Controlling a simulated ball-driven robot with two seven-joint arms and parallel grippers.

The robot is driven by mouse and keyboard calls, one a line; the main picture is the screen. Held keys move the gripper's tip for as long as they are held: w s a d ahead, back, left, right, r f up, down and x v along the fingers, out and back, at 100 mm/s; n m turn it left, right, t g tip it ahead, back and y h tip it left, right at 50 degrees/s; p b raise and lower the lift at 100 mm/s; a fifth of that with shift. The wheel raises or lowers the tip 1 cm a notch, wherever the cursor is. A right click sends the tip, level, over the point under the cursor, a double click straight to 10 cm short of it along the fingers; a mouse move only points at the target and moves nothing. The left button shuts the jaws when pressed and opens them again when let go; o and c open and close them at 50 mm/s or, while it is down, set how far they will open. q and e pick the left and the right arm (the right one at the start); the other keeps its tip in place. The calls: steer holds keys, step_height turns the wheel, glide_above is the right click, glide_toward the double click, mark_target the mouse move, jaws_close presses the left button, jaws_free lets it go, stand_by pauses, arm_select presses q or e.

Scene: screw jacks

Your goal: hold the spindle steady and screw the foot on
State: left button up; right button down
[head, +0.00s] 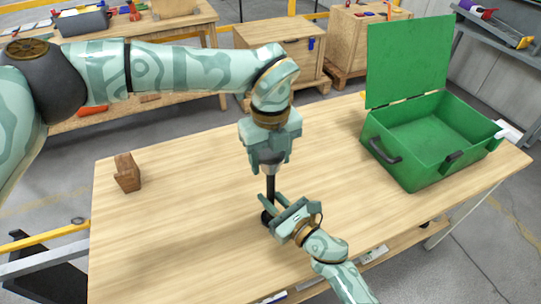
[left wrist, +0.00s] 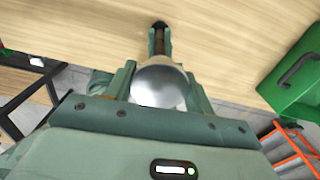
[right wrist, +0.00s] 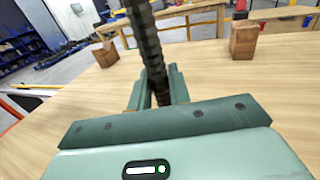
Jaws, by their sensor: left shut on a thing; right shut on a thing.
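The spindle (head: 270,190) is a dark threaded rod standing nearly upright over the wooden table. In the right wrist view the spindle (right wrist: 145,40) rises out of the frame, its thread visible. My right gripper (head: 278,212) is shut on it low down, close above the table. The foot (head: 270,166) is a silvery rounded piece at the spindle's upper end. My left gripper (head: 268,160) is above, pointing down, shut on the foot, which shows as a shiny dome (left wrist: 158,86) in the left wrist view. How far the thread is inside the foot is hidden.
A green case (head: 410,160) with its lid open stands at the table's right. A brown wooden block (head: 127,172) is at the left; the right wrist view shows two such blocks, one at left (right wrist: 106,55). The table's left and middle front are clear.

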arm_select(q)
steer(key=m, duration=0.6)
steer(key=shift+m, duration=0.3)
steer(key=m, duration=1.5)
steer(key=shift+m, duration=0.4)
steer(key=m, duration=0.8)
steer(key=o, duration=1.2)
steer(key=shift+f, duration=0.1)
steer(key=shift+c, duration=0.2)
